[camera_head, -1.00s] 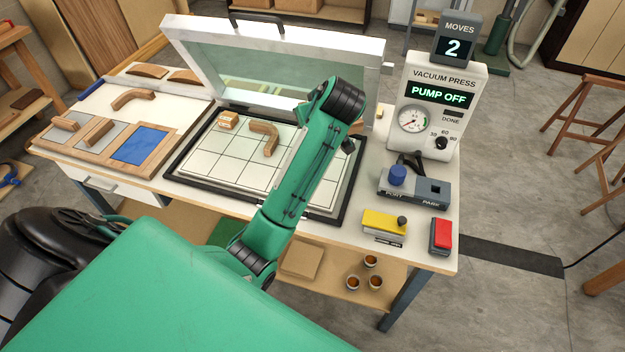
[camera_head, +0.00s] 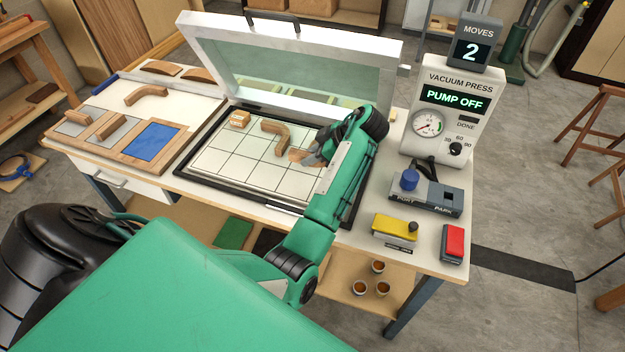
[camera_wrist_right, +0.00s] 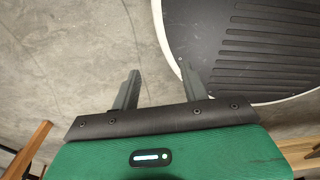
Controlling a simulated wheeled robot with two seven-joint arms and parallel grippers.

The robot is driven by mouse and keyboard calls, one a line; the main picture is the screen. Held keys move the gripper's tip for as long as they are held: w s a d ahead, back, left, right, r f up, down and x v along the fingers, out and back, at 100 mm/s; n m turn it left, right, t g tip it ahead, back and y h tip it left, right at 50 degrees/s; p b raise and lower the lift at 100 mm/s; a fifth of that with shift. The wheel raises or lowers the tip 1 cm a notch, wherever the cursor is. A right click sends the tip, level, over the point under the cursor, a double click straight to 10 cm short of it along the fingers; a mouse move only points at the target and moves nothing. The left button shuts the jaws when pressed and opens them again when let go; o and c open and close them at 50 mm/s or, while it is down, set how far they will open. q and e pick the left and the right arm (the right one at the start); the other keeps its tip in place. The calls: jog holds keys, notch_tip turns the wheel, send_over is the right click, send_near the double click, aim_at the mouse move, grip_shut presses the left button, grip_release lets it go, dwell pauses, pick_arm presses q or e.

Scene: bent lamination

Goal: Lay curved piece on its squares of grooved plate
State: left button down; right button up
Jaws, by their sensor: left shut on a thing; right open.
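The grooved plate (camera_head: 213,158) is pale with dark grid lines and lies in the press's black frame. A curved wooden piece (camera_head: 277,136) and a small wooden block (camera_head: 238,119) rest on its far squares. My left gripper (camera_head: 308,155) is shut on a wooden piece (camera_head: 298,156) over the right part of the plate, near the curved piece. The fingers partly hide the held piece, and I cannot tell if it touches the plate. In the right wrist view my right gripper (camera_wrist_right: 158,88) is open and empty above the floor.
The clear lid (camera_head: 300,75) stands raised behind the plate. The vacuum press unit (camera_head: 452,110) reads "PUMP OFF"; the counter (camera_head: 474,50) reads 2. A wooden tray (camera_head: 105,150) and another curved piece (camera_head: 146,94) lie left. Yellow (camera_head: 395,226) and red (camera_head: 453,242) controls sit front right.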

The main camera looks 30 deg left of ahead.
pick_arm(q)
notch_tip(320, 180, down, 6)
jog(key=shift+r+p, duration=0.15)
jog(key=shift+p, duration=0.35)
jog(key=shift+f, duration=0.65)
notch_tip(320, 180, down, 4)
jog(key=shift+r+p, duration=0.15)
jog(key=shift+p, duration=0.25)
pick_arm(e)
jog(key=shift+a+r, duration=0.2)
jog(key=shift+r, duration=0.3)
jog(key=shift+a+r, duration=0.15)
jog(key=shift+r, duration=0.3)
jog(key=shift+d, duration=0.1)
pick_arm(q)
jog(key=c, duration=1.6)
grip_release()
jog(key=shift+c, duration=0.2)
jog(key=o, duration=0.4)
jog(key=shift+o, duration=0.2)
pick_arm(e)
jog(key=shift+d, duration=0.15)
